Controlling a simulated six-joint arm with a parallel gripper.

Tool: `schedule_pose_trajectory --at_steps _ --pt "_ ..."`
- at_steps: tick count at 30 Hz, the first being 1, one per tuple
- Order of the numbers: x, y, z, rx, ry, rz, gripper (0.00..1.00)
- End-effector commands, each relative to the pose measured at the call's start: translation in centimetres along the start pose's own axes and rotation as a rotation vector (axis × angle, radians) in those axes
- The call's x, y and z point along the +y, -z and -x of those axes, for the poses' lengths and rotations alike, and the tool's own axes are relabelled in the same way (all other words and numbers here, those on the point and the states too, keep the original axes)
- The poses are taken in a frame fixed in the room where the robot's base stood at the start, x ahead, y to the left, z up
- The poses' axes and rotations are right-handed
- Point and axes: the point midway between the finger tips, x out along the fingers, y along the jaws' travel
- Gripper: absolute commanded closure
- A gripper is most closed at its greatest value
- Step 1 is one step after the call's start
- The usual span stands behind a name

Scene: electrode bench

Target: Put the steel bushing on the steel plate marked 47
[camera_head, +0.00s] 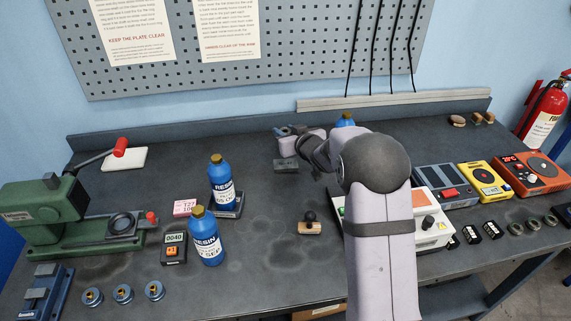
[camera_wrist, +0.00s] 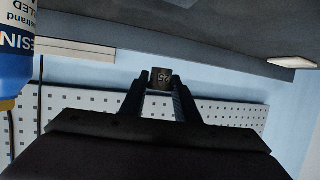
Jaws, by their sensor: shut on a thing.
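My gripper (camera_wrist: 160,84) points away from the wrist camera and is shut on a small dark piece (camera_wrist: 161,75) at its fingertips. The piece bears a pale number that looks upside down; I cannot read it surely, nor tell whether the piece is the steel bushing. Several grey metal rings (camera_head: 533,224) lie at the right front edge. I cannot make out a plate marked 47.
Blue resin bottles (camera_head: 206,238) stand left of the middle, beside a black counter (camera_head: 174,248). A green press (camera_head: 50,215) is at the left. A white instrument (camera_head: 432,212) and a yellow one (camera_head: 481,181) stand at the right. A wooden-based stamp (camera_head: 310,228) sits mid-bench.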

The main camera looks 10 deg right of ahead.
Motion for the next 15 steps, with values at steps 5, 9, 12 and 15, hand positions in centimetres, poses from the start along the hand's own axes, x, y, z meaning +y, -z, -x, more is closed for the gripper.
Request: schedule_pose_trajectory --at_steps 5,9,12,15 --pt "0.0 0.0 0.0 0.001 -0.02 -0.007 0.99" --pt "0.0 -0.1 0.0 0.0 -0.024 -0.008 0.99" --pt "0.0 -0.8 -0.3 -0.002 -0.024 -0.01 0.99" --pt "0.0 -2.1 -0.7 -0.004 -0.024 -0.011 0.99"
